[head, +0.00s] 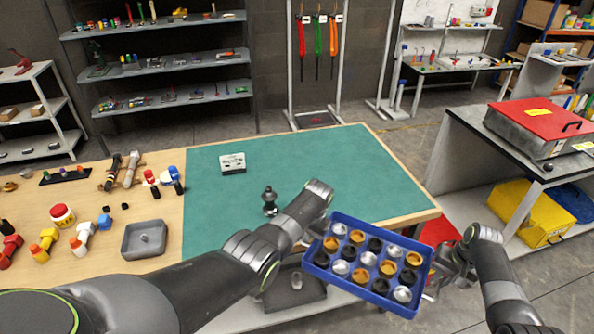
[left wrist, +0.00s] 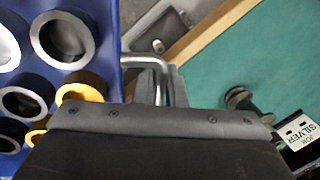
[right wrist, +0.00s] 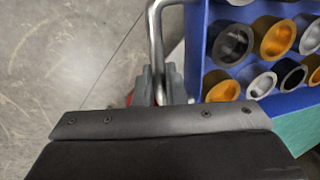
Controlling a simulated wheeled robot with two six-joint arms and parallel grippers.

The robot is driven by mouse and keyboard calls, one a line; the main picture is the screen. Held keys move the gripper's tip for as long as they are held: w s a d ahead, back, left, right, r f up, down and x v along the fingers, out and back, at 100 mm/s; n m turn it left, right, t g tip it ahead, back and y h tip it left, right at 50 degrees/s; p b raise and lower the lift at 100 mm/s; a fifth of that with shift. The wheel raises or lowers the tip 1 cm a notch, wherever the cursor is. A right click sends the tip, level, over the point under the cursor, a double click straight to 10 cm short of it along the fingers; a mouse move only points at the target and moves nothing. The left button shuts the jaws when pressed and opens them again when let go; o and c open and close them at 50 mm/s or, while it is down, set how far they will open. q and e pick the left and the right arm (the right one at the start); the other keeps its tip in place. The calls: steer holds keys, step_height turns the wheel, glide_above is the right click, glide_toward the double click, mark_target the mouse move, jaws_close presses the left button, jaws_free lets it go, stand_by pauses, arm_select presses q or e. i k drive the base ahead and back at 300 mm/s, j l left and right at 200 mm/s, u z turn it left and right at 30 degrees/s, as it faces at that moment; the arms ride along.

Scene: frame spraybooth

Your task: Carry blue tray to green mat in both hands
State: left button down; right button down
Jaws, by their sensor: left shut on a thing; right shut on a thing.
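The blue tray (head: 378,304) is held up in front of the table's right front corner in the head view, with black, silver and orange cups in rows. My left gripper (head: 306,238) is at the tray's left end, shut on its metal handle (left wrist: 150,62). My right gripper (head: 440,272) is at the right end, shut on the other handle (right wrist: 158,25). The fingertips are partly hidden in the head view. The green mat (head: 340,165) covers the right part of the wooden table, and the tray is beside its front right part.
On the mat stand a dark knobbed fixture (head: 269,200) and a small sign reading JOB SILVER (head: 233,163). A grey square dish (head: 145,239) and several coloured tools are on the table's left. A bench with a red-lidded box (head: 540,118) stands right. The mat's back right is clear.

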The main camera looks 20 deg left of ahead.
mark_target(353, 186)
steer(key=i+j, duration=0.2)
steer(key=i, duration=0.2)
steer(key=i+j, duration=0.25)
steer(key=i, duration=0.2)
steer(key=i+j, duration=0.2)
steer(key=i, duration=0.2)
